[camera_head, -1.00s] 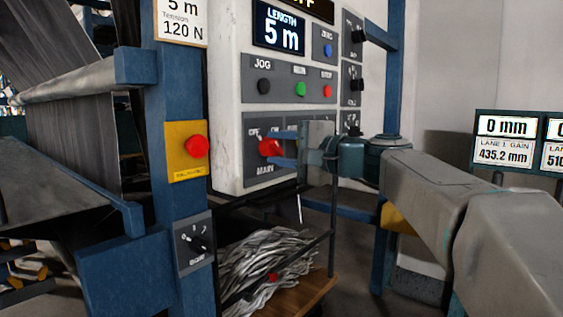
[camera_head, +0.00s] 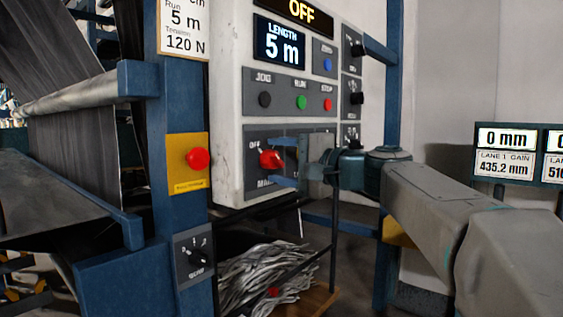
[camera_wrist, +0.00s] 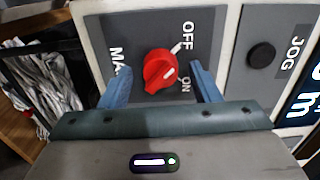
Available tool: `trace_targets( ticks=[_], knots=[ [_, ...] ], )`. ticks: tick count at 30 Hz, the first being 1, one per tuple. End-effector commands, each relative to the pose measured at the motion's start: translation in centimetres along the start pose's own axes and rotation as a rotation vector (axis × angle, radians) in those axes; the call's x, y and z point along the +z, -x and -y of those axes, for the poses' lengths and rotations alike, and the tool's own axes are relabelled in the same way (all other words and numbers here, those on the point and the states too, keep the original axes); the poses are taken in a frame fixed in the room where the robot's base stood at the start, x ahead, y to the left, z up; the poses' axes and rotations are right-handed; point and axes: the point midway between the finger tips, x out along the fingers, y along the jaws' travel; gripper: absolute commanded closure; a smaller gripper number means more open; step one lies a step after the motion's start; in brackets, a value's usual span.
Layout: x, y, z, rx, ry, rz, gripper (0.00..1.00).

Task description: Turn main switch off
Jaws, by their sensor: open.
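The main switch (camera_head: 271,159) is a red rotary knob on a grey plate marked MAIN, with OFF and ON labels. A white tick on the plate runs towards OFF. I cannot tell for sure which label the knob points to. My gripper (camera_head: 280,162) is open at the knob. In the wrist view its two fingers (camera_wrist: 161,72) stand on either side of the knob, with visible gaps. One fingertip covers part of the MAIN label.
Above the switch are black, green and red buttons (camera_head: 301,102), a 5 m length display (camera_head: 279,43) and a display reading OFF (camera_head: 301,12). A red button on a yellow plate (camera_head: 187,163) sits on the blue post at left. Grey strands (camera_head: 262,275) lie below the panel.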

Motion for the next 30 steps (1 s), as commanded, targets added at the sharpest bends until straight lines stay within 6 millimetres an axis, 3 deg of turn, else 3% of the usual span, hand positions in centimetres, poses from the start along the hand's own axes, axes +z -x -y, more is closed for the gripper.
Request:
trace_targets(
  ticks=[5,19,24,30],
  knots=[
    [0.0,1.6,0.1,-0.001,0.001,-0.002,0.44],
    [0.1,11.5,0.1,0.000,0.000,-0.001,0.44],
    [0.0,13.3,0.0,0.000,0.000,-0.001,0.44],
    [0.1,13.8,0.0,0.000,0.000,0.002,0.44]
  ],
)
